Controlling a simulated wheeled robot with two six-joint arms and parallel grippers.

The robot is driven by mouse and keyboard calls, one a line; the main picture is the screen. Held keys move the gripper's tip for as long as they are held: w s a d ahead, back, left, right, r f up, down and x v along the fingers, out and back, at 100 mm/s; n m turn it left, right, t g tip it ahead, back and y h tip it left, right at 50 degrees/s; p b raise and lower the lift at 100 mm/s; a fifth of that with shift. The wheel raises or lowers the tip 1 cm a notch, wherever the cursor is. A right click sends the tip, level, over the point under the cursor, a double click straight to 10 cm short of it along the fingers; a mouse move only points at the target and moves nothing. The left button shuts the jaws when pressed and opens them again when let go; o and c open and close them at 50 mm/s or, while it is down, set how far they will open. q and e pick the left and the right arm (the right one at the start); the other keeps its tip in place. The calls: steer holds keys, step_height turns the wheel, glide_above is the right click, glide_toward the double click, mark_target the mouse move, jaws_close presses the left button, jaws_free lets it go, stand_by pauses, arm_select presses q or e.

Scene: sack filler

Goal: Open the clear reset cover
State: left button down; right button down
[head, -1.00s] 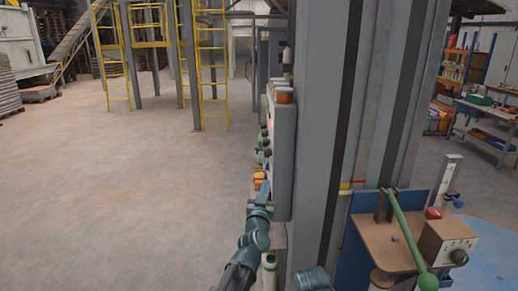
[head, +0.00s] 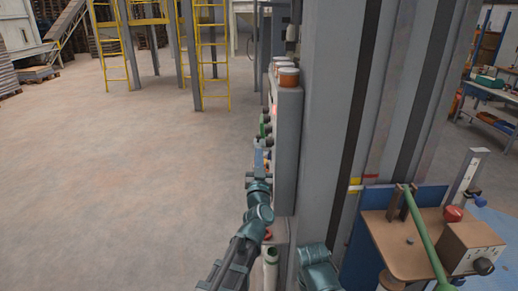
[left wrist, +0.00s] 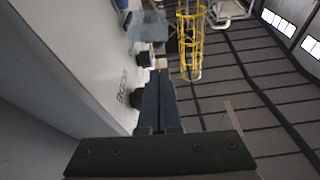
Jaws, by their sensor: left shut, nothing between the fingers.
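The control box (head: 287,150) is seen nearly edge-on in the head view, with its buttons on the left face. My left gripper (head: 259,152) is beside that face, with its fingers pointing up along it. In the left wrist view the left gripper (left wrist: 160,76) is shut and empty. A see-through, bluish box that looks like the clear cover (left wrist: 148,27) stands out from the panel beyond the fingertips. I cannot tell whether the fingers touch it; it looks shut. In the head view I cannot make the cover out. My right gripper is out of view.
Black knobs (left wrist: 137,97) stick out of the panel close to the fingers. A grey column (head: 335,120) stands right of the box. A bench with a green lever (head: 420,228) is at lower right. The floor (head: 130,180) left of the box is clear.

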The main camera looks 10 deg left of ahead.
mark_target(255, 145)
arm_select(q)
steer(key=p+x, duration=0.2)
steer(key=x, duration=0.7)
steer(key=shift+w+p, duration=0.2)
steer(key=shift+p, duration=0.1)
steer(key=shift+s+a+f+n+y+b, duration=0.1)
steer(key=shift+a+f+n+y+b, duration=0.25)
steer(key=shift+n, duration=0.35)
steer(key=shift+s+a+f+n+y, duration=0.1)
steer(key=shift+a+n+y, duration=0.2)
steer(key=shift+n, duration=0.6)
steer(key=shift+s, duration=0.1)
